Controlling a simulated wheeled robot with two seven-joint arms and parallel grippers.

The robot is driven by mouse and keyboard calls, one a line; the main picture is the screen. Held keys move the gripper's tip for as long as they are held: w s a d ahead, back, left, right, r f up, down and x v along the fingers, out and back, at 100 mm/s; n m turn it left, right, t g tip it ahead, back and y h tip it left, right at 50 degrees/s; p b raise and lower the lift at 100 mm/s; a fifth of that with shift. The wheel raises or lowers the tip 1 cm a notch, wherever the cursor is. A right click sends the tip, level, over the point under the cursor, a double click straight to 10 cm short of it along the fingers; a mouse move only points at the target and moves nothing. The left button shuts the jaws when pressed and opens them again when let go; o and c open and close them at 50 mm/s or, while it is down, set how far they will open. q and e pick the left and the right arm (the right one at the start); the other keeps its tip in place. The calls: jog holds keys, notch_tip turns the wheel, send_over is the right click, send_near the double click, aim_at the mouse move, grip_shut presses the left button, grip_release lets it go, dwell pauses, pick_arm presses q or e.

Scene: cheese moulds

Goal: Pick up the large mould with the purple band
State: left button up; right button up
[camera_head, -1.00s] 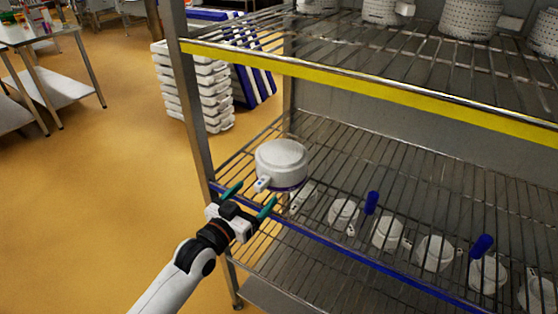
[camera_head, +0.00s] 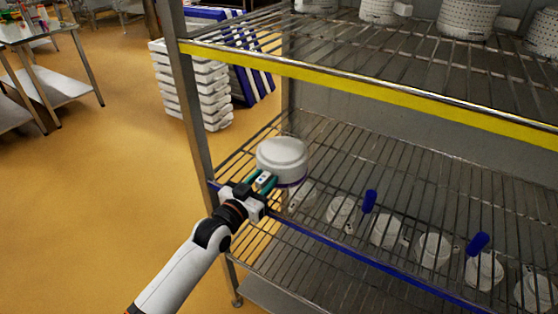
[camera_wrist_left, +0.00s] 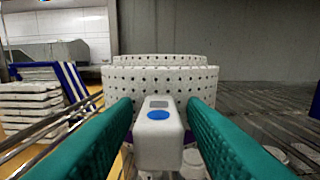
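The large white mould with the purple band (camera_head: 282,156) is at the left end of the middle wire shelf, its purple band showing low on its side. In the left wrist view the dotted mould (camera_wrist_left: 190,85) fills the middle, and its white handle (camera_wrist_left: 158,142) with a blue oval points toward the camera. My left gripper (camera_head: 262,182) reaches over the shelf's front edge, its green fingers closed in on both sides of this handle. Whether the mould's base is still on the wires is hard to tell. My right gripper is not in view.
Several small white moulds (camera_head: 386,231) and blue-handled tools (camera_head: 370,201) stand to the right on the same wire shelf. Its blue front edge (camera_head: 335,249) and left metal post (camera_head: 190,110) are close to my arm. The yellow-edged shelf (camera_head: 370,92) is above.

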pick_arm(q)
grip_shut()
jog(key=shift+r, duration=0.1)
